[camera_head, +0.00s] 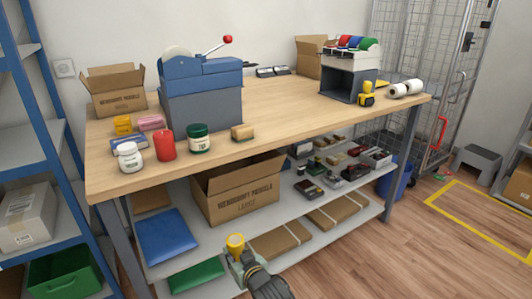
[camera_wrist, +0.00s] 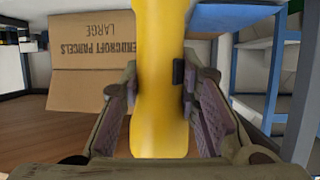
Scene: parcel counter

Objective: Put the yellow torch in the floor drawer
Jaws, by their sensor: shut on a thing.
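The yellow torch (camera_head: 235,242) is held in my gripper (camera_head: 243,266), in front of the table's lower shelf. In the wrist view the yellow torch (camera_wrist: 160,85) runs upright through the middle of the picture, between the two fingers of my gripper (camera_wrist: 162,110). The pads close on it from both sides. A small dark part shows on the torch's right side. Its top end is cut off by the wrist picture's edge. I cannot make out a floor drawer for certain in either view.
A large cardboard box (camera_head: 236,196) stands on the lower shelf (camera_head: 207,243), behind my gripper; the box (camera_wrist: 90,55) fills the wrist view's upper left. A blue shelf rack (camera_head: 48,105) with a green bin (camera_head: 65,272) stands left. Wooden floor (camera_head: 400,250) is clear at right.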

